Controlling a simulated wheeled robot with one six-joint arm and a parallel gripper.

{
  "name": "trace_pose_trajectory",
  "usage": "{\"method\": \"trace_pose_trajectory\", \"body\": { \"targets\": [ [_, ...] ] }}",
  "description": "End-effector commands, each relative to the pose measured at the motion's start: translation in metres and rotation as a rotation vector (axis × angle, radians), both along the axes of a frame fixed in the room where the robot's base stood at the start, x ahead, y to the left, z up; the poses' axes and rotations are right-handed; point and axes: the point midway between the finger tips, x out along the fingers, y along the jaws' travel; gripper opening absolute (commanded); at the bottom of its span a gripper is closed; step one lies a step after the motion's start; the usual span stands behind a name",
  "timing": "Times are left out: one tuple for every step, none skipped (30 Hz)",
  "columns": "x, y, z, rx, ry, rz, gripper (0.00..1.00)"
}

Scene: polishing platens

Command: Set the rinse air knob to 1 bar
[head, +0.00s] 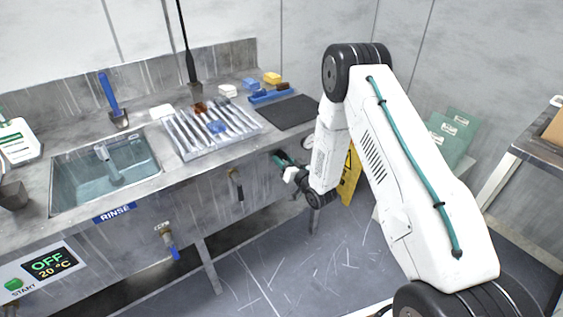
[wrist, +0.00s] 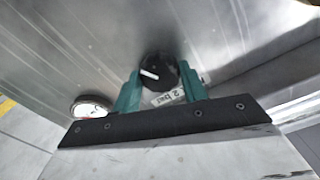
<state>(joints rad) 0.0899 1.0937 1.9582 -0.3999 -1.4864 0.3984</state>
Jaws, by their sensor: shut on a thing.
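The rinse air knob (wrist: 158,68) is round and black with a white pointer line, on the steel front panel in the wrist view. The pointer slants toward the upper left of that picture. My gripper (wrist: 160,80) has its teal fingers on both sides of the knob and is shut on it. A small label (wrist: 172,97) beside the knob seems to read "2 bar"; no other scale mark can be read. In the head view my gripper (head: 281,158) is at the sink bench's front, and the knob is hidden there.
A round white gauge (wrist: 92,107) is left of the fingers in the wrist view. The bench front also carries a black-handled valve (head: 237,187) and a blue-handled valve (head: 171,249). A rack (head: 212,132) and a dark mat (head: 288,112) lie on the bench top.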

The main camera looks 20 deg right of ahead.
Motion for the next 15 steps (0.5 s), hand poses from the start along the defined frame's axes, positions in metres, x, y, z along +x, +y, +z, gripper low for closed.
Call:
{"method": "trace_pose_trajectory", "body": {
  "targets": [
    [-0.0008, 0.0049, 0.0012, -0.008, -0.005, 0.016, 0.2],
    [-0.0009, 0.0043, 0.0012, -0.014, -0.008, 0.016, 0.2],
    [-0.001, 0.0037, 0.0013, -0.025, -0.012, 0.016, 0.2],
    [-0.001, 0.0032, 0.0014, -0.037, -0.016, 0.016, 0.2],
    [-0.001, 0.0028, 0.0015, -0.048, -0.019, 0.016, 0.2],
    [-0.0011, 0.0024, 0.0015, -0.068, -0.026, 0.016, 0.2],
    [-0.0011, 0.0022, 0.0016, -0.083, -0.032, 0.016, 0.2],
    [-0.0011, 0.0019, 0.0016, -0.102, -0.038, 0.016, 0.2],
    [-0.0012, 0.0018, 0.0016, -0.128, -0.046, 0.016, 0.2],
    [-0.0012, 0.0016, 0.0017, -0.149, -0.053, 0.015, 0.2],
    [-0.0013, 0.0015, 0.0017, -0.172, -0.061, 0.015, 0.2],
    [-0.0014, 0.0013, 0.0017, -0.203, -0.07, 0.014, 0.2],
    [-0.0014, 0.0013, 0.0018, -0.229, -0.079, 0.015, 0.2],
    [-0.0015, 0.0013, 0.0018, -0.254, -0.088, 0.014, 0.2],
    [-0.0015, 0.0013, 0.0018, -0.29, -0.099, 0.014, 0.2]
  ]
}}
